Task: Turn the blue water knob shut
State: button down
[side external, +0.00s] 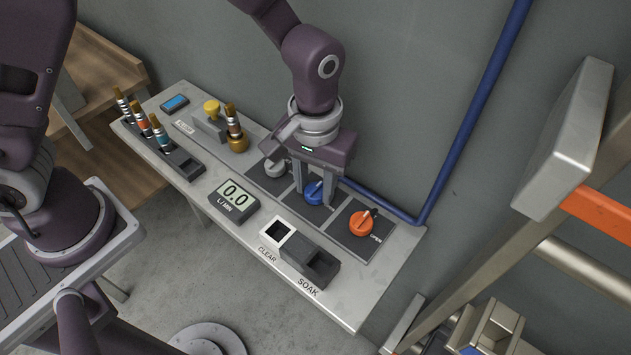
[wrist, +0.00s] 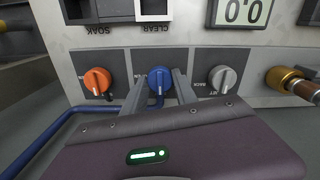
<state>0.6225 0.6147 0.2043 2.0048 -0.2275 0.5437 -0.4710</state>
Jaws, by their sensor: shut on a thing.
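The blue water knob (side external: 314,192) sits on a dark square plate, between a grey knob (side external: 274,168) and an orange knob (side external: 361,222). My gripper (side external: 313,190) is over the blue knob, pointing down, with a finger on either side of it. In the wrist view the blue knob (wrist: 159,79) shows between the two fingers (wrist: 158,82), which are closed on it. A blue pipe (wrist: 50,140) runs near the panel edge.
A display reading 0.0 (side external: 234,196) and dark SOAK and white CLEAR bins (side external: 275,232) lie in front of the knobs. A brass fitting (side external: 236,141), a yellow knob (side external: 212,108) and several hose nozzles (side external: 140,118) stand to the left. A metal rack with orange bars (side external: 600,212) is at right.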

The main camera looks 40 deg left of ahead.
aim_at(316, 187)
jog(key=c, duration=1)
grip_release()
jog(key=shift+o, duration=0.2)
notch_tip(316, 187, up, 6)
jog(key=shift+w+r, duration=0.1)
jog(key=shift+r, duration=0.45)
